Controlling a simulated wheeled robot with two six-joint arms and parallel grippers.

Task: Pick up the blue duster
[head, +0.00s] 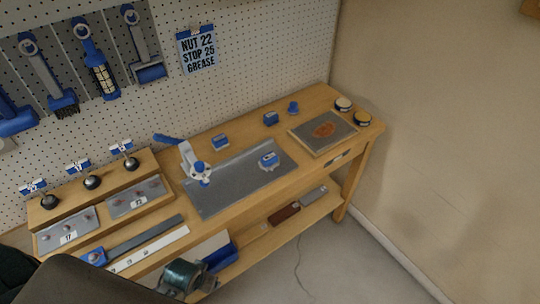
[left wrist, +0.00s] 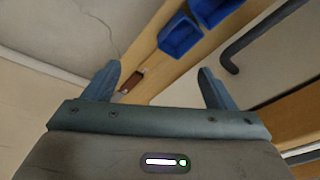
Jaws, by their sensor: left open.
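Several blue-handled tools hang on the pegboard at upper left in the head view. One is a blue brush with dark bristles (head: 62,103), hanging bristles down; it may be the duster, but I cannot tell for sure. My left gripper (left wrist: 158,85) is open in the left wrist view, its two fingers wide apart with nothing between them. It points down past the bench's lower shelf, away from the hanging tools. My right gripper is not in view.
The bench (head: 317,106) carries a grey mat (head: 222,198) with a small press (head: 196,165), and a framed plate (head: 341,145). Blue bins (left wrist: 180,36) and a brown-handled tool (head: 285,212) lie on the lower shelf. Open floor lies at right.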

